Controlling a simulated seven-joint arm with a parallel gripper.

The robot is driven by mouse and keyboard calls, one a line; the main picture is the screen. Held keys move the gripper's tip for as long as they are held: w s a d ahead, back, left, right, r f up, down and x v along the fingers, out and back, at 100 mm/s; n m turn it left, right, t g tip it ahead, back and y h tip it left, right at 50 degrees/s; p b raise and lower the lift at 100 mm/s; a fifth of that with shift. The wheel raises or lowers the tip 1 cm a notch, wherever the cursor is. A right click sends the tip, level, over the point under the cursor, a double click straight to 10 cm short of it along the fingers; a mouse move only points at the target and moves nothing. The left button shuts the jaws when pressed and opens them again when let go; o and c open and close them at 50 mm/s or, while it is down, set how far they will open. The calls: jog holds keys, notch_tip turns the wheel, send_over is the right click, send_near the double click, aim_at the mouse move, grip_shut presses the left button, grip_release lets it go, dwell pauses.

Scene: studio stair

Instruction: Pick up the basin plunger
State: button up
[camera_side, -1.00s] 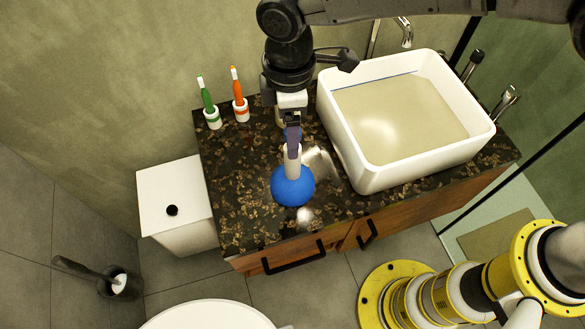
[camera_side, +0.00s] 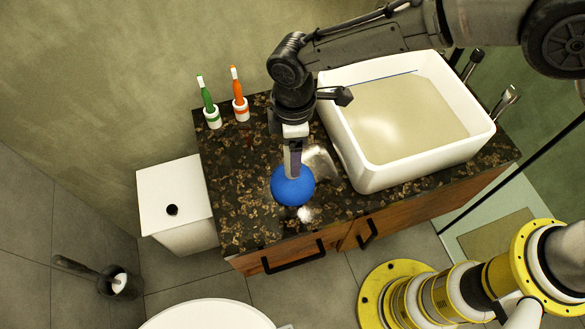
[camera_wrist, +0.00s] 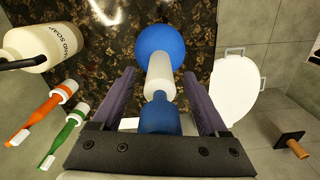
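The basin plunger stands on the dark speckled countertop (camera_side: 240,205), left of the sink. Its round blue cup (camera_side: 293,186) is at the counter; in the wrist view the blue cup (camera_wrist: 160,52) leads to a white handle (camera_wrist: 159,78) with a blue end (camera_wrist: 159,116). My gripper (camera_side: 293,160) is right over the plunger and hides most of the handle in the side view. In the wrist view my gripper (camera_wrist: 160,80) is open, one purple finger on each side of the handle, with gaps showing on both sides.
A white basin (camera_side: 352,160) stands close to the right. A green toothbrush (camera_side: 207,100) and an orange toothbrush (camera_side: 238,90) stand in holders at the back left. A soap bottle (camera_wrist: 45,45) shows in the wrist view. The counter left of the plunger is clear.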

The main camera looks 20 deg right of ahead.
grip_shut()
jog(key=shift+r, duration=0.1)
dwell(1.2)
